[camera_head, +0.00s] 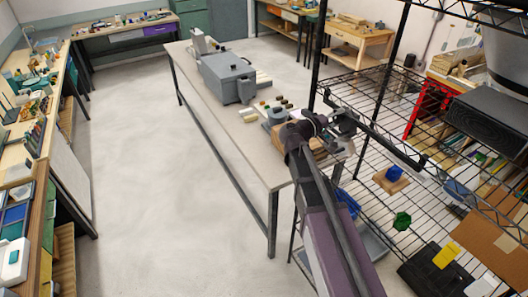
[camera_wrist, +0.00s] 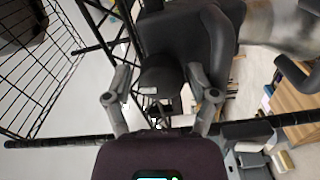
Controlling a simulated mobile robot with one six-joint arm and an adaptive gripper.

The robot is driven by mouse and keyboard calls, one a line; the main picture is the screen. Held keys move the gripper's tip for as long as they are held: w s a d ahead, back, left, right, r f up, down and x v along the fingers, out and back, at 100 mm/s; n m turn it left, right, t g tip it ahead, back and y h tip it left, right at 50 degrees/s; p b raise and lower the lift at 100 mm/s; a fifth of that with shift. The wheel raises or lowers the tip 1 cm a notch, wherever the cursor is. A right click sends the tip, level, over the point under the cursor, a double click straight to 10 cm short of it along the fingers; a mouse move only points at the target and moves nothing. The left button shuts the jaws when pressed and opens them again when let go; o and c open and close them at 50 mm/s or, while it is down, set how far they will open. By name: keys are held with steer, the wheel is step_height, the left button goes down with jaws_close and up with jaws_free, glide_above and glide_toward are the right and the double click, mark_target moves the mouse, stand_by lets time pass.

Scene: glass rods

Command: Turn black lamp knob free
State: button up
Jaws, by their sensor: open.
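In the wrist view a dark, rounded black part that looks like the lamp knob (camera_wrist: 160,82) sits between the fingers of my gripper (camera_wrist: 160,72). The fingers are apart, with one on each side of it. I cannot tell whether either finger touches it. A larger black body (camera_wrist: 185,35), apparently part of the lamp, is just beyond it. In the head view my gripper (camera_head: 345,122) is at the wire rack, beside a black bar (camera_head: 385,138) that slants down to the right. The knob cannot be made out clearly there.
A black wire rack (camera_head: 375,85) with thin posts stands close around my gripper. A workbench (camera_head: 215,100) to the left carries a grey box (camera_head: 228,76) and small items. The floor at left is clear.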

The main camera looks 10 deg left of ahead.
steer(key=m, duration=1.1)
steer(key=shift+r+m, duration=0.1)
steer(key=shift+m, duration=0.3)
steer(key=m, duration=0.3)
steer(key=shift+m, duration=0.4)
steer(key=shift+s+a, duration=0.1)
steer(key=shift+s, duration=0.05)
steer(key=v, duration=1.4)
steer(key=s+a+f+n+t+y+b, duration=0.1)
steer(key=a+f+n+y+b, duration=0.2)
steer(key=n, duration=0.8)
steer(key=a+f+n+t+y+b, duration=0.1)
steer(key=a+f+n+y+b, duration=0.2)
steer(key=a+f+n, duration=0.4)
steer(key=shift+s+a+f+n+t+y, duration=0.3)
steer(key=shift+s+a+f+n+t, duration=0.1)
steer(key=shift+a+n, duration=1.9)
